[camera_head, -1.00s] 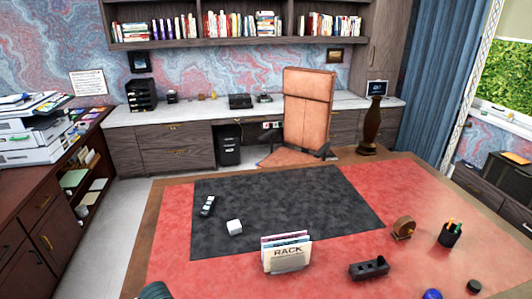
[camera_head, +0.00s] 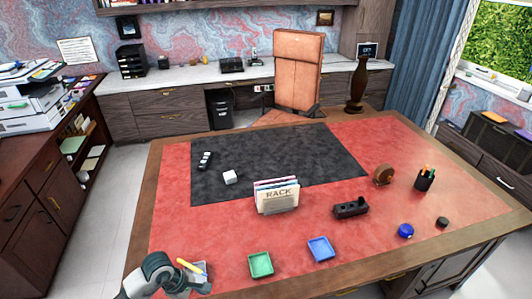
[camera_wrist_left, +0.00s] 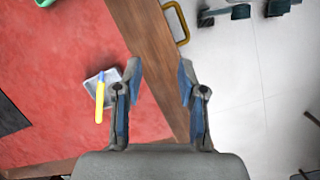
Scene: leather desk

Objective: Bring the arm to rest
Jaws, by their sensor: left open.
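My left gripper (camera_wrist_left: 160,78) is open and empty in the wrist view, above the wooden edge of the desk. In the head view my left arm comes in at the bottom left corner, beside a small pale tray (camera_head: 201,268). A yellow stick-like item (camera_head: 191,266) lies in or across that tray. In the wrist view the tray (camera_wrist_left: 112,76) and the yellow item (camera_wrist_left: 100,95), with a blue end, sit just left of the left finger, and nothing is between the fingers. My right gripper is not in view.
On the red desk top (camera_head: 210,228) stand a green tray (camera_head: 261,264), a blue tray (camera_head: 321,249), a rack of folders (camera_head: 277,196), a black holder (camera_head: 350,207), a pen cup (camera_head: 424,179) and a blue round item (camera_head: 406,231).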

